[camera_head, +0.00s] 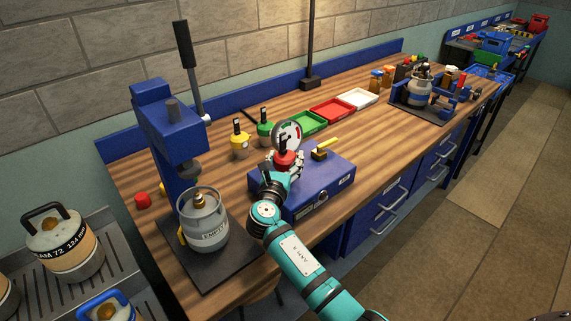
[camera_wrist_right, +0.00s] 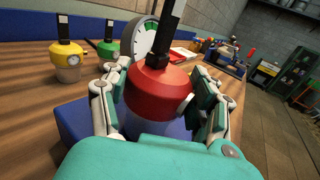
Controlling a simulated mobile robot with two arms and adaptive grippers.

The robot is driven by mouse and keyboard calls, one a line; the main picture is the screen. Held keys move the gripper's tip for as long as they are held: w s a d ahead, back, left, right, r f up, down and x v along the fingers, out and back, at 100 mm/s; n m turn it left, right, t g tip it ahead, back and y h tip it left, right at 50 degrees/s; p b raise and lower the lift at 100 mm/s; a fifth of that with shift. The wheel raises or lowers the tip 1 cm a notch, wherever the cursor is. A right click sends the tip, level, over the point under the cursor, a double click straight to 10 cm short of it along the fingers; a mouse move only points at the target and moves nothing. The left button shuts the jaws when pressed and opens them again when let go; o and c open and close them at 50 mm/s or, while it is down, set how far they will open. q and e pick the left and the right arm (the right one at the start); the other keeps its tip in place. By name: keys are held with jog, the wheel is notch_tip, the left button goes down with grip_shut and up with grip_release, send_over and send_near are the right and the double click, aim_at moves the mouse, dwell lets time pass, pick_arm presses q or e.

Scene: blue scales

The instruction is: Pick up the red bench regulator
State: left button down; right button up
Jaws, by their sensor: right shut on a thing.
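The red bench regulator (camera_wrist_right: 158,92) has a domed red body and a black upright handle. It stands upright between the fingers of my right gripper (camera_wrist_right: 160,100), which is shut on it from both sides. In the head view the red regulator (camera_head: 284,160) shows partly behind my right gripper (camera_head: 283,168), over the blue box (camera_head: 318,191) on the bench. I cannot tell whether its base touches the box. A round gauge (camera_head: 288,136) is just behind it. My left gripper is not in view.
Yellow (camera_head: 240,145) and green (camera_head: 265,133) regulators stand left of the box. A blue press (camera_head: 172,130) and grey cylinder (camera_head: 204,222) stand at left. Green, red and white trays (camera_head: 360,98) are behind.

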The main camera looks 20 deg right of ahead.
jog(key=c, duration=0.6)
jog(key=shift+r, duration=0.1)
